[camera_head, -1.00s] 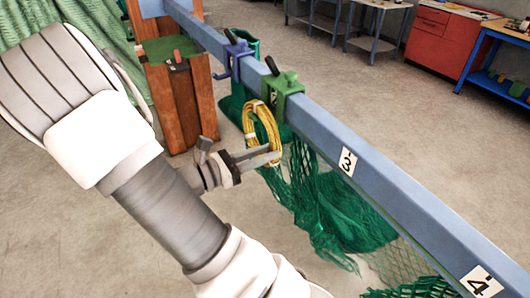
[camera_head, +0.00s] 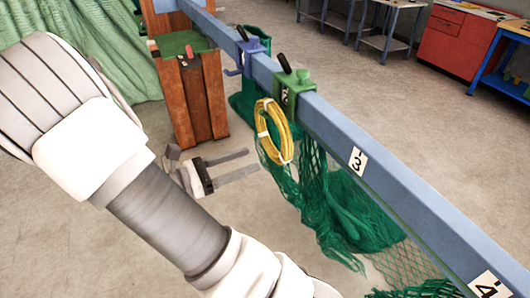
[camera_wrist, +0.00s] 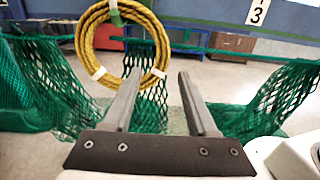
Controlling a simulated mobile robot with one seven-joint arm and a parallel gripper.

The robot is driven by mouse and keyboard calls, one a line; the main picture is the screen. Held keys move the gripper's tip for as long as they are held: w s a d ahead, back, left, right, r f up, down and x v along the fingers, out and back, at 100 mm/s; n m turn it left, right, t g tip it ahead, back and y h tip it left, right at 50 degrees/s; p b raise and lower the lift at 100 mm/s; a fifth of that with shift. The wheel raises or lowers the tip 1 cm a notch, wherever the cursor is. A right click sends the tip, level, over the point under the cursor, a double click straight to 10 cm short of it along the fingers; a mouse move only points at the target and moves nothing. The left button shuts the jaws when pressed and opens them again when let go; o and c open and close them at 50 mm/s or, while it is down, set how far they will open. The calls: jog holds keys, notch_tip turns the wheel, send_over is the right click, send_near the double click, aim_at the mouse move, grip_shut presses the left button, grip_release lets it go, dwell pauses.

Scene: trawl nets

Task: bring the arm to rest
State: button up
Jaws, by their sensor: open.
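My gripper (camera_head: 240,162) is open and empty, left of the blue beam and apart from it in the head view. In the wrist view its two fingers (camera_wrist: 158,95) point toward the green net, with nothing between them. A yellow rope coil (camera_head: 273,131) with white bands hangs from the green clamp (camera_head: 293,88) on the beam. The coil also shows in the wrist view (camera_wrist: 84,40), beyond the fingers at upper left. My arm crosses the left of the head view.
The blue beam (camera_head: 400,205) runs diagonally, with a blue clamp (camera_head: 247,55) and green netting (camera_head: 350,215) below. A wooden post (camera_head: 190,95) stands behind the gripper. Workbenches (camera_head: 385,22) and a red cabinet (camera_head: 455,40) stand at the back. Floor left of the net is clear.

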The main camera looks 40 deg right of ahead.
jog(key=v, duration=0.9)
jog(key=s+r+m+y, duration=0.2)
jog(key=s+m+y, duration=0.6)
jog(key=y, duration=0.3)
jog(key=s+a+r+m+t+y, duration=0.2)
jog(key=a+r+m+t+y, duration=0.3)
jog(key=r+m+t+y, duration=0.1)
jog(key=shift+s+r+m+t+y, duration=0.35)
jog(key=shift+r+m+t, duration=0.5)
jog(key=shift+t, duration=0.95)
jog(key=shift+a+r, duration=0.1)
dwell(0.5)
